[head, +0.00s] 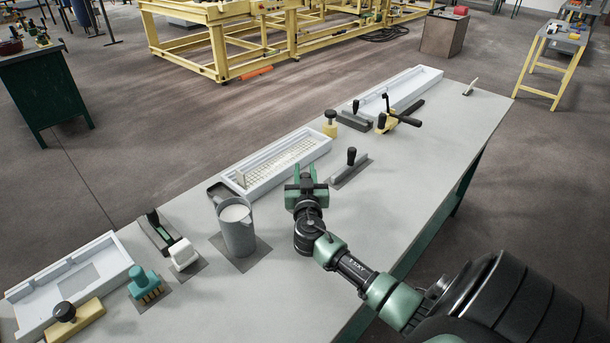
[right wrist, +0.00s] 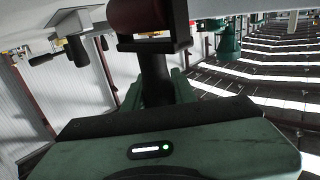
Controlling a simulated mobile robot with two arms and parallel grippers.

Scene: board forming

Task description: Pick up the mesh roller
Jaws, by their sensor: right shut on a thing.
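My right gripper (head: 306,176) is over the table, just in front of the mesh tray, and points away from me. In the right wrist view its green fingers (right wrist: 158,88) are shut on the black handle of the mesh roller. The roller (right wrist: 139,14) shows there as a dark red cylinder in a black frame at the top of the picture, beyond the fingers. In the head view the gripper hides most of the roller, and I cannot tell whether it touches the table. My left gripper is not in view.
The long grey table (head: 395,158) holds a white tray with mesh (head: 318,148), a grey jug (head: 237,232), a black-handled float (head: 350,169), a crank tool (head: 390,122) and a far white tray (head: 425,75). A teal brush (head: 144,283) and near tray (head: 35,312) lie left. The right side is mostly clear.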

